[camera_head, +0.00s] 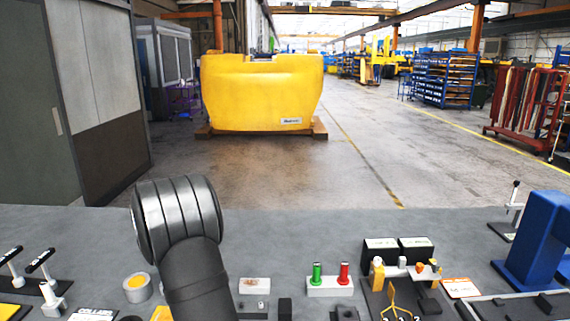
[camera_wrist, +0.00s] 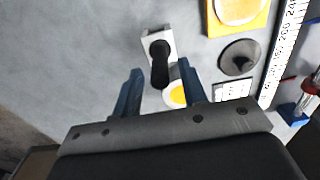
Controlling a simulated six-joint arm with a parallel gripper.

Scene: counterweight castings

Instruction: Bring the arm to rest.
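My gripper (camera_wrist: 160,68) shows in the wrist view, with its two blue fingers spread apart and nothing held between them. A black-handled piece on a white block (camera_wrist: 157,36) lies beyond and between the fingertips as seen from the wrist. A round white piece with a yellow centre (camera_wrist: 177,93) is partly hidden by the right finger. In the head view my dark arm rises from the bottom edge over the grey bench (camera_head: 95,225); my gripper does not show there.
The wrist view shows a yellow square (camera_wrist: 257,22), a dark disc (camera_wrist: 240,57) and a ruler (camera_wrist: 284,45). On the bench stand a tape roll (camera_head: 137,289), a red-and-green button block (camera_head: 330,287), black boxes (camera_head: 398,250) and a blue stand (camera_head: 540,240). The bench's back strip is mostly clear.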

